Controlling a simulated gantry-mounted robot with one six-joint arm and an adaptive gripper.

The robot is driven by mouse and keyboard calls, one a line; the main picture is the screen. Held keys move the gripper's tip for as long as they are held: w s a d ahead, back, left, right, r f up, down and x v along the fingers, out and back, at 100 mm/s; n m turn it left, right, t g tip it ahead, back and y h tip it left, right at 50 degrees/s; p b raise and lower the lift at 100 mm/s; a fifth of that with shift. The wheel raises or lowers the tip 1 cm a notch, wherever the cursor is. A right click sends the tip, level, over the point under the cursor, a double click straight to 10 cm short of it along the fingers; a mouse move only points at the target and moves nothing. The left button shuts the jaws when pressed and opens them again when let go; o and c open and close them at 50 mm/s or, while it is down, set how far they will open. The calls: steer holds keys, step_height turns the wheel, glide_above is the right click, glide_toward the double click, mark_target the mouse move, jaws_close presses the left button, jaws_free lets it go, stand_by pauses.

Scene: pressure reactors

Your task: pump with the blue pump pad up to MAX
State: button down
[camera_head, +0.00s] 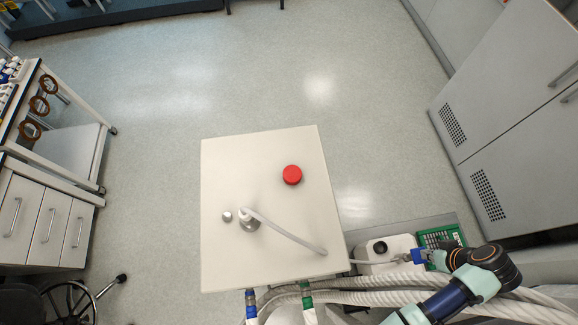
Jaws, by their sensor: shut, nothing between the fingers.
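My gripper (403,258) is at the lower right, at the end of my arm. It is small in the picture and looks shut and empty. It is over or beside a low white unit (370,252) with a round black part (380,248) on top. I cannot tell whether it touches the unit. I cannot make out a blue pump pad for certain; the blue patch near my gripper seems to be part of my arm's end. No MAX mark or gauge is readable in this view.
A green panel (440,236) lies behind my gripper. Grey cabinets (525,140) bound the right side, drawers (47,215) the left. The floor behind is clear.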

mark_target(416, 257)
steer(key=shift+f, duration=0.1)
steer(key=shift+f+b, duration=2.55)
steer(key=shift+f, duration=1.2)
step_height(416, 257, up, 8)
steer(key=p, duration=0.8)
steer(key=shift+f, duration=0.15)
steer(key=shift+f+b, duration=3)
steer(key=shift+f, duration=0.85)
step_height(416, 257, up, 8)
steer(key=p, duration=0.7)
steer(key=shift+p, duration=0.4)
steer(key=shift+f, duration=0.15)
steer(key=shift+f, duration=0.1)
